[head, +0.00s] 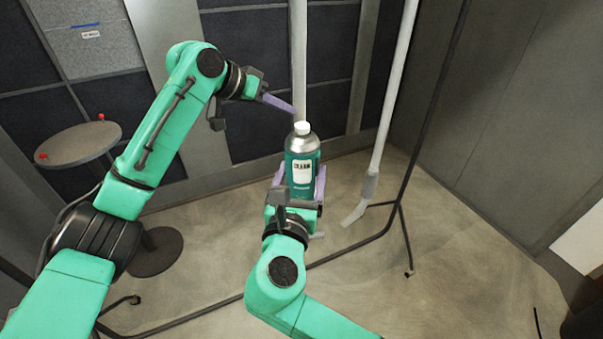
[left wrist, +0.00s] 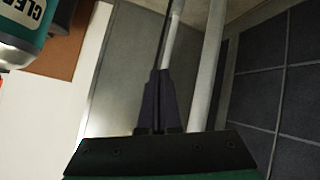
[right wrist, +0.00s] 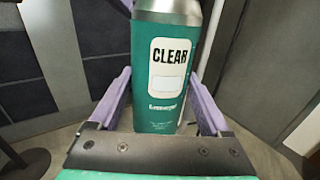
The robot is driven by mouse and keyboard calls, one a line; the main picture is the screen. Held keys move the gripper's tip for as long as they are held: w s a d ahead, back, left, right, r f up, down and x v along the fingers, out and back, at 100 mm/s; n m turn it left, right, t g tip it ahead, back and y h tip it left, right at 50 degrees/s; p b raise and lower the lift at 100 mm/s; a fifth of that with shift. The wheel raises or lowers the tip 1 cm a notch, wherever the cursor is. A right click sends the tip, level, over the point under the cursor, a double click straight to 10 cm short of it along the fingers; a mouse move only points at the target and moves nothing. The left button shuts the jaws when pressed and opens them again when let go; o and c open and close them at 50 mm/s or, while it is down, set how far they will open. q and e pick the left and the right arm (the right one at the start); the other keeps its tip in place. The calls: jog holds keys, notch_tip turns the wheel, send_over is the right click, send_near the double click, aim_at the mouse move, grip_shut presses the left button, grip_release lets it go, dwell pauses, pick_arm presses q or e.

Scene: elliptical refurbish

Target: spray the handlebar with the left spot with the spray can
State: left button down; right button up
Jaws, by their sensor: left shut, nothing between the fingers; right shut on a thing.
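The teal spray can (head: 303,172) with a white cap (head: 302,128) stands upright in my right gripper (head: 304,185). Its "CLEAR" label shows in the right wrist view (right wrist: 168,65), with the purple fingers on either side of it. My left gripper (head: 291,108) is shut and empty, its tips close to the can's cap. Tubes also show beyond my left fingers in the left wrist view (left wrist: 210,65). I cannot make out a spot on any tube.
A thin black stand (head: 432,110) has legs running across the floor. A small round table (head: 78,143) with red pieces stands at the left. Dark panelled walls close in behind; the floor at the right (head: 460,260) is mostly clear.

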pick_arm(q)
jog(key=s+d+r+m+g+y, duration=0.1)
jog(key=s+d+r+m, duration=0.15)
jog(key=s+r, duration=0.45)
jog(key=s+d+r+m+g, duration=0.1)
jog(key=s+r+m, duration=0.2)
jog(key=s+r, duration=0.45)
pick_arm(e)
jog(key=shift+s+r, duration=0.1)
jog(key=shift+s, duration=0.05)
pick_arm(q)
send_over(298, 125)
notch_tip(298, 125, down, 6)
jog(key=shift+r, duration=0.25)
jog(key=shift+s+f, duration=0.1)
jog(key=shift+f, duration=0.3)
jog(key=shift+f, duration=0.3)
